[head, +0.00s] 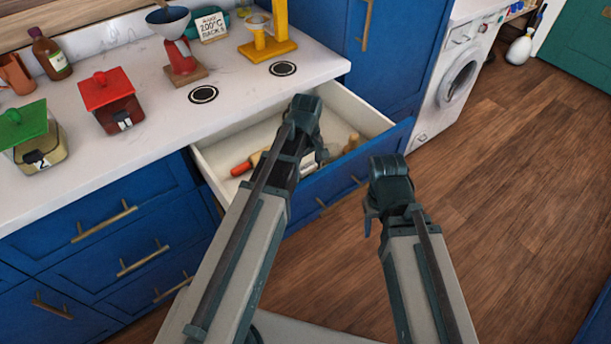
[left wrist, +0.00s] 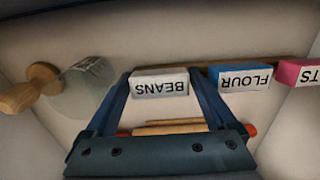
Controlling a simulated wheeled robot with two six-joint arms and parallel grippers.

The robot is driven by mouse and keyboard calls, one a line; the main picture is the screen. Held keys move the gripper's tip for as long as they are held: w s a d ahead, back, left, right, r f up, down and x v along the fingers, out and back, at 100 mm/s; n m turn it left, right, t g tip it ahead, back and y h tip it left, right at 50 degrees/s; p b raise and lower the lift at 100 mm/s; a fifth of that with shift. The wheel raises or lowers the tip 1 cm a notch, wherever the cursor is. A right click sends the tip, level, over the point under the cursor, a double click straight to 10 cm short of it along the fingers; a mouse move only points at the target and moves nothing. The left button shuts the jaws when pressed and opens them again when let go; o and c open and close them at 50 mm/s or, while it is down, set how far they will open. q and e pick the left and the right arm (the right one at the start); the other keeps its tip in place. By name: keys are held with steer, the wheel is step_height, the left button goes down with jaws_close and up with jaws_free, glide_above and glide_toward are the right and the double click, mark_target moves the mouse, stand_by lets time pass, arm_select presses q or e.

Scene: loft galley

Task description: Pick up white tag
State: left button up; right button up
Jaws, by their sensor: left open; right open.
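The white tag (left wrist: 160,84), lettered BEANS and upside down in the left wrist view, is in the open drawer. My left gripper (head: 312,152) is over the drawer with its jaws open. In the left wrist view its two fingers (left wrist: 160,98) reach toward the tag, one on each side of it. I cannot tell whether they touch it. My right gripper (head: 372,215) is open and empty, out in front of the drawer over the floor.
A blue FLOUR tag (left wrist: 244,78) and a pink tag (left wrist: 299,72) lie beside the white one. A wooden-handled tool (left wrist: 32,90) and a red-ended rolling pin (head: 241,168) share the drawer (head: 371,118). The countertop (head: 150,150) borders it.

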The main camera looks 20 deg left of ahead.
arm_select(q)
steer(key=shift+f, duration=0.15)
steer(key=c, duration=1.1)
step_height(320, 180, up, 10)
steer(key=p, duration=1)
